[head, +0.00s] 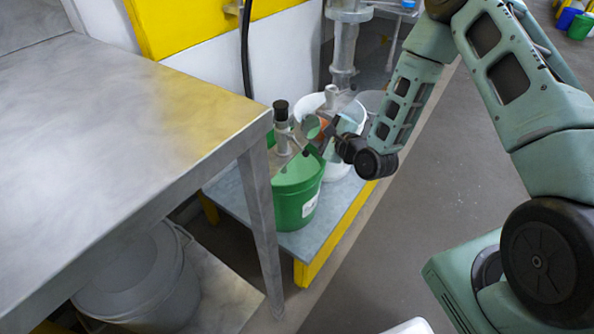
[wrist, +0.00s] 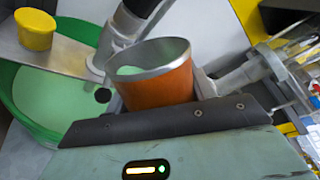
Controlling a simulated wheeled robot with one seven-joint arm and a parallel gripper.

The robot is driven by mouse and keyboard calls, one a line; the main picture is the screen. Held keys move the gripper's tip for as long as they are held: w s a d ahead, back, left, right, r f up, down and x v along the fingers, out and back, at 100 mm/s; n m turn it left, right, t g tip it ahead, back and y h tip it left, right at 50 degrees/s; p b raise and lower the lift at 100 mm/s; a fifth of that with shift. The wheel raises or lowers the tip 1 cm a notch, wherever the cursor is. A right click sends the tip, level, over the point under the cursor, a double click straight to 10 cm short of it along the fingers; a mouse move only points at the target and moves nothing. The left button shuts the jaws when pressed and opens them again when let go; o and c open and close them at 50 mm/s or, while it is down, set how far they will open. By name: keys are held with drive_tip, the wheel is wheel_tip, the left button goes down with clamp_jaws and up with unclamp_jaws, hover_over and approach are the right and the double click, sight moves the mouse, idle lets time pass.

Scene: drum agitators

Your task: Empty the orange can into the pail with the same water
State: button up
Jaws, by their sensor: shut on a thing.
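The orange can (wrist: 158,92) is held in my gripper (head: 326,138); the wrist view shows its open metal rim and pale green liquid inside. In the head view only a small orange patch of the can (head: 322,130) shows behind the gripper. The green pail (head: 296,197) stands on a low platform, just left of and below my gripper. In the wrist view the green pail (wrist: 12,95) holds pale green water. A white pail (head: 339,171) stands behind it, close to my gripper; its contents are mostly hidden. I cannot tell the can's exact tilt.
Agitator shafts rise at the green pail (head: 283,125) and behind the white pail (head: 344,50). A metal plate (wrist: 70,55) with a yellow cup (wrist: 34,30) crosses the green pail. A metal table (head: 110,110) fills the left, with a grey lidded bucket (head: 135,275) underneath.

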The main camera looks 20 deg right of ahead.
drive_tip(key=shift+f+n+h+b, duration=0.3)
drive_tip(key=shift+n, duration=0.4)
idle(0.4)
drive_tip(key=shift+r+n+p, duration=0.3)
drive_tip(key=shift+r+n, duration=0.1)
drive_tip(key=shift+n, duration=0.3)
idle(1.5)
drive_tip(key=shift+s+a+r+n+h, duration=0.1)
drive_tip(key=shift+a+r+n+h, duration=0.1)
drive_tip(key=shift+a+n, duration=0.2)
drive_tip(key=shift+a+r+n+h, duration=0.15)
drive_tip(key=shift+a+n+h, duration=0.05)
drive_tip(key=shift+a+n, duration=0.15)
idle(1.4)
drive_tip(key=shift+a+f+n+h, duration=0.2)
drive_tip(key=shift+f+n+h, duration=0.15)
drive_tip(key=shift+n, duration=0.4)
idle(1.6)
